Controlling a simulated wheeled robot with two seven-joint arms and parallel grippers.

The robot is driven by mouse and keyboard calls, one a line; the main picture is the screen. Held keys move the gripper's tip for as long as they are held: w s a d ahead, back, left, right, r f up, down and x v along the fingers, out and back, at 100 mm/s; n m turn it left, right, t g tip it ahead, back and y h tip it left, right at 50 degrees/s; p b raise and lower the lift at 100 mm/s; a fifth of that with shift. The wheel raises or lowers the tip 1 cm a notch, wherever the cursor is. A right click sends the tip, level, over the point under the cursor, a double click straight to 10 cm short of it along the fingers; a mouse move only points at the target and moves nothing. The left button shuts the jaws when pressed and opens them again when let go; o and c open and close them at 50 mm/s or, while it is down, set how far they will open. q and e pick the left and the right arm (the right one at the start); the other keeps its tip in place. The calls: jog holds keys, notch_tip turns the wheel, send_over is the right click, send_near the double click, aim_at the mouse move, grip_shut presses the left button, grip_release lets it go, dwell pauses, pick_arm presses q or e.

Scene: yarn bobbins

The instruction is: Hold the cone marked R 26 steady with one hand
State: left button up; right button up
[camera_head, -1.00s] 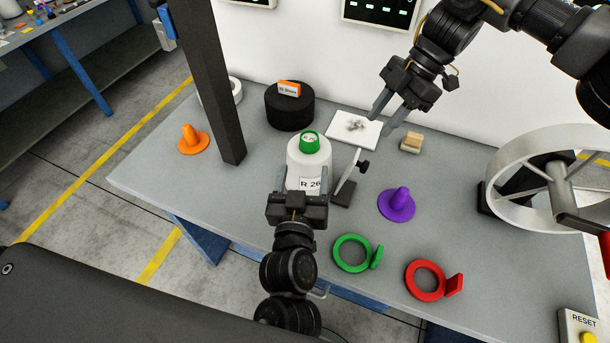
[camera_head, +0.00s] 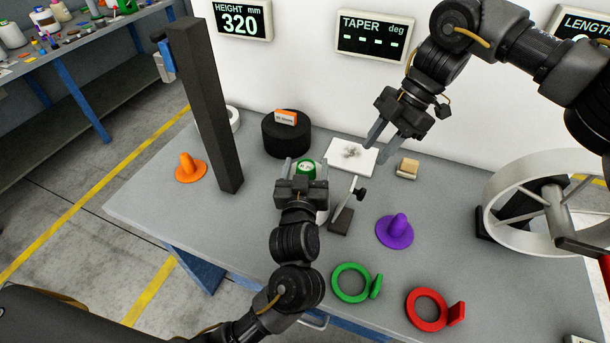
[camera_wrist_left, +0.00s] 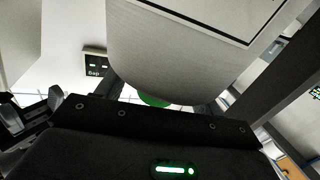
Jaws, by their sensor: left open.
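The white cone (camera_head: 321,215) stands on the table, mostly hidden behind my left gripper. Its green top (camera_head: 308,168) shows between the fingers, and its label is hidden in the head view. My left gripper (camera_head: 302,167) is open at the cone's upper part; I cannot tell whether the fingers touch it. In the left wrist view the pale cone body (camera_wrist_left: 190,55) fills the top, with part of a black-bordered label and some green below. My right gripper (camera_head: 379,154) is open and empty, above and near the white plate.
A dark post (camera_head: 210,110) stands left of the cone. A black cylinder (camera_head: 287,135) is behind it and a small stand (camera_head: 342,218) is close on its right. Purple (camera_head: 394,231), green (camera_head: 350,283) and red (camera_head: 427,309) pieces lie right and in front. A large wheel (camera_head: 540,200) stands at right.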

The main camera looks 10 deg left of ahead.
pick_arm(q)
jog(key=c, duration=1.5)
grip_shut()
pick_arm(e)
jog(key=shift+f, duration=0.1)
jog(key=c, duration=0.6)
jog(key=shift+y, duration=0.3)
jog(key=d+f, duration=0.1)
jog(key=s+d+f, duration=0.1)
jog(key=d+f, duration=0.1)
jog(key=shift+s+f, duration=0.15)
jog(key=shift+s, duration=0.25)
grip_shut()
pick_arm(q)
jog(key=shift+d, duration=0.1)
pick_arm(e)
jog(key=shift+s+a+f+m+t+y, duration=0.25)
jog(key=shift+s+m+t, duration=0.35)
jog(key=shift+m, duration=0.9)
jog(key=shift+s+a+f+m+t+y, duration=0.2)
jog(key=shift+m+t, duration=0.65)
jog(key=shift+m, duration=0.65)
jog(key=shift+s+a+f+m+t+y, duration=0.2)
jog(key=shift+s+m+t, duration=0.45)
jog(key=shift+m, duration=0.85)
